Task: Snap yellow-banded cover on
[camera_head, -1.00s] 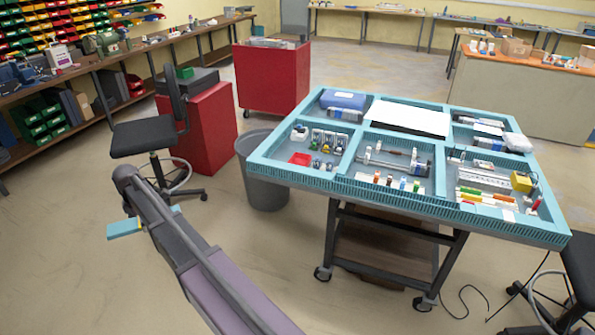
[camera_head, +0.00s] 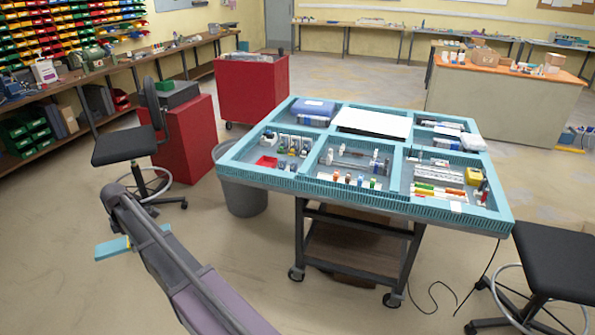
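A light blue flat piece with a narrow yellow band (camera_head: 113,247), which looks like the yellow-banded cover, shows left of my arm's forearm in the head view. A bit of light blue also shows on the forearm's right side. My gripper is hidden behind my own arm, so its fingers do not show. The piece keeps its place against the arm in both frames, so it appears held, clear of the table. I cannot make out a socket box for it among the small parts on the table.
A teal-rimmed, compartmented table (camera_head: 350,196) holds many small parts. A grey bin (camera_head: 245,197) stands at its left corner. A black stool (camera_head: 125,145) and red cabinet (camera_head: 190,140) are at left. Another stool (camera_head: 560,260) is at right. Bare floor lies in front.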

